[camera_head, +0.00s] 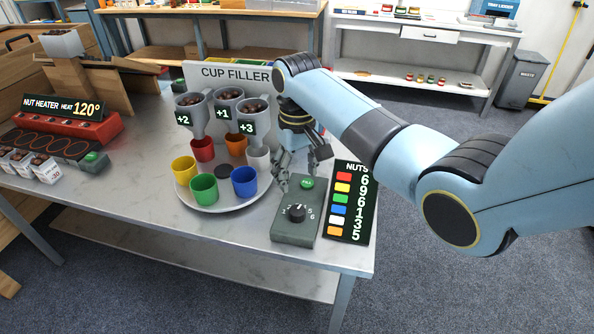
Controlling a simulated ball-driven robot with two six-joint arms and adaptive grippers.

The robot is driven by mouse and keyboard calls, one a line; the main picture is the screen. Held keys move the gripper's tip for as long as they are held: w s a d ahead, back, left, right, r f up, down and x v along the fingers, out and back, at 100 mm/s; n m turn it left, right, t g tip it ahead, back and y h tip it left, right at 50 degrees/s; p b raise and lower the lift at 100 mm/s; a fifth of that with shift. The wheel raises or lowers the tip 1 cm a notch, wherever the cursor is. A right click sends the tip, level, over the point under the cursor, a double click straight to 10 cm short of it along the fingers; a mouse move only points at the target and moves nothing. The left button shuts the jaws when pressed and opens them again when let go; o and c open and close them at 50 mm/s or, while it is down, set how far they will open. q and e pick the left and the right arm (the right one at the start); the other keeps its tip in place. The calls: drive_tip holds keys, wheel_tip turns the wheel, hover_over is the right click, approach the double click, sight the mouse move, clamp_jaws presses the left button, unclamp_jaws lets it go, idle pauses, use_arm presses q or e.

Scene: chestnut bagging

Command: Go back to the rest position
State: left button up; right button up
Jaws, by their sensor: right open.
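My right gripper (303,184) is open and empty. It hangs fingers down over the back of the grey control box (295,230), close to the green button (307,183). I cannot tell whether it touches the box. My right arm comes in from the right edge of the picture. The control box has a black dial (296,213) with numbers around it. My left gripper is not in view.
A round tray (225,206) carries several coloured cups under the cup filler (236,75). A nut count board (349,203) lies right of the box. A red nut heater (72,130) stands at left. The table's front right (340,262) is clear.

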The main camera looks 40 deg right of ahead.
drive_tip(key=shift+s, duration=0.1)
drive_tip(key=s+a+n+t, duration=0.1)
drive_tip(key=s, duration=1)
drive_tip(key=s+a+r+n+t, duration=0.1)
drive_tip(key=s+r, duration=0.3)
drive_tip(key=s, duration=0.3)
drive_tip(key=s+a+r+t, duration=0.2)
drive_tip(key=s+r, duration=0.2)
drive_tip(key=s, duration=0.4)
wheel_tip(320, 180, down, 34)
drive_tip(key=s+d+g+b, duration=0.2)
drive_tip(key=d+b, duration=0.1)
drive_tip(key=b, duration=0.6)
drive_tip(key=s+f+b, duration=0.3)
drive_tip(key=s+f, duration=0.6)
drive_tip(key=f, duration=0.3)
drive_tip(key=s+f+g+b, duration=0.1)
drive_tip(key=s+f+b, duration=0.3)
drive_tip(key=s+f, duration=0.5)
wheel_tip(320, 180, down, 3)
drive_tip(key=shift+s+d+r+m+h, duration=0.1)
drive_tip(key=shift+s+d+m+h, duration=0.25)
drive_tip(key=shift+d+h, duration=0.1)
